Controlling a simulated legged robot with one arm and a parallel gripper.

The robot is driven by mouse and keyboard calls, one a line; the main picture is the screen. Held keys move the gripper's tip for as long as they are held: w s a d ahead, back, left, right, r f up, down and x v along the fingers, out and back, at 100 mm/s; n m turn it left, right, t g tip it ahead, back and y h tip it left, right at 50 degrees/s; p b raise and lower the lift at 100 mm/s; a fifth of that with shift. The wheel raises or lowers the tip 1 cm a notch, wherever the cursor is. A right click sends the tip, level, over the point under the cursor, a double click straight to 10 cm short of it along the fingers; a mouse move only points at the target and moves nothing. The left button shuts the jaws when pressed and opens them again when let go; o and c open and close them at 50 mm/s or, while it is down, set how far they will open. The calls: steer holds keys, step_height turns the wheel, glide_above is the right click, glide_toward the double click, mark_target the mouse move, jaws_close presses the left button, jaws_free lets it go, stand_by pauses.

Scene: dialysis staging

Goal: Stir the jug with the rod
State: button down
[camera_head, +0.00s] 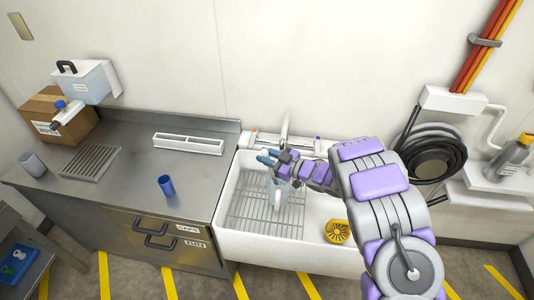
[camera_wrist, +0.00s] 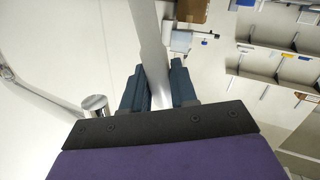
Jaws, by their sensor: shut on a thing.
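A translucent blue-grey jug (camera_head: 278,194) stands on the wire rack in the white sink, partly hidden under my gripper. My gripper (camera_head: 267,157) is above the jug's mouth in the head view. In the wrist view its two dark fingers (camera_wrist: 160,88) are shut on a pale, flat-looking rod (camera_wrist: 149,35), which runs from between them out of the top of the picture. In the head view the rod can barely be made out at the fingers. I cannot tell whether any of it is inside the jug.
The sink (camera_head: 265,246) holds a wire rack (camera_head: 245,213) and a yellow round item (camera_head: 338,232). A tap (camera_head: 284,128) rises behind my gripper. A blue cup (camera_head: 166,185) and a white slotted tray (camera_head: 188,143) stand on the steel counter (camera_head: 125,185). A hose coil (camera_head: 434,155) hangs right.

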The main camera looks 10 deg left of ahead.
steer(key=shift+d+f+b, duration=0.15)
steer(key=shift+f+b, duration=0.25)
steer(key=shift+f, duration=0.9)
steer(key=shift+d+f+b, duration=0.1)
steer(key=shift+f+b, duration=0.25)
steer(key=shift+f, duration=0.9)
steer(key=shift+d, duration=0.6)
